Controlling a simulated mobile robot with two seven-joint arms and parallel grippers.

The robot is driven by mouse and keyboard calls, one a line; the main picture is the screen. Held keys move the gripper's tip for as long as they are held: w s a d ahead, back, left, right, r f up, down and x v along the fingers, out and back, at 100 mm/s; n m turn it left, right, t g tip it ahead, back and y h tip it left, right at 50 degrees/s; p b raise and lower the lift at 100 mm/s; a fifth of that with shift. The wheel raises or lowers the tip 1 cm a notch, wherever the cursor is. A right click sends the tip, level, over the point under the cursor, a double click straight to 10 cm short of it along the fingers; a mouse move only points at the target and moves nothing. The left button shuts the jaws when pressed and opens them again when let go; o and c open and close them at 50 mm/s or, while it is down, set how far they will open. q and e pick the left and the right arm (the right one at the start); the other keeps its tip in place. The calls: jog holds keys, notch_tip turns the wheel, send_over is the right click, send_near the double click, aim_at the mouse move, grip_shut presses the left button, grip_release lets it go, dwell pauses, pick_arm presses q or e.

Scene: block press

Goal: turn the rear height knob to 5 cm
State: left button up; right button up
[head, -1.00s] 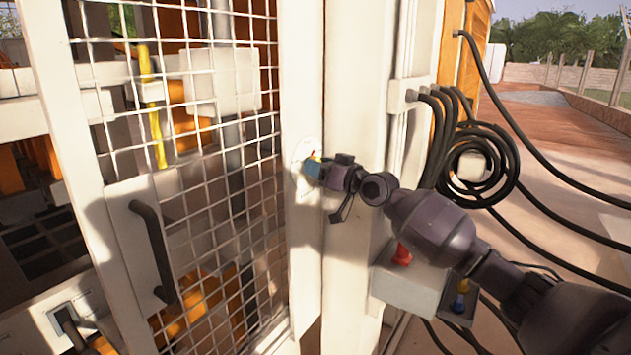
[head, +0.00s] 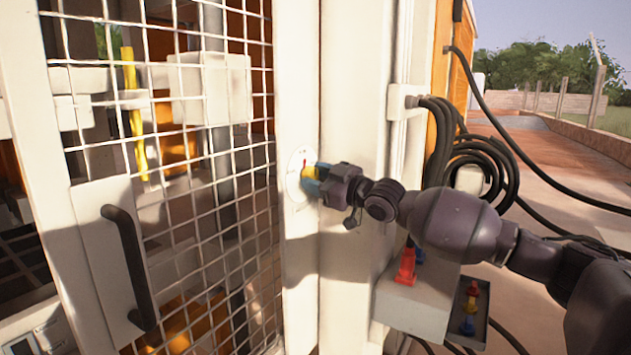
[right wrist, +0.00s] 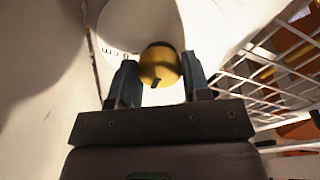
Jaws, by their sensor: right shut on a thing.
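The height knob (head: 309,173) is yellow and sits on a round white dial plate (head: 296,186) with a small red mark, fixed to the white post. My right gripper (head: 316,181) is at the dial, its blue fingertips on either side of the knob. In the right wrist view the yellow knob (right wrist: 160,65) lies between the two fingers, with a dark mark on its face. My left gripper is not in view.
A wire mesh door with a black handle (head: 130,265) stands left of the post. A grey box with a red switch (head: 405,266) sits below my right arm. Black cables (head: 480,160) hang at right.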

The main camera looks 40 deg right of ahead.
dwell(0.5)
jog(key=o, duration=0.9)
jog(key=shift+s, duration=0.1)
jog(key=shift+s+d, duration=0.2)
jog(key=shift+s, duration=0.2)
jog(key=p+v, duration=0.3)
jog(key=v, duration=0.6)
jog(key=shift+s+d+f, duration=0.1)
jog(key=shift+s, duration=0.3)
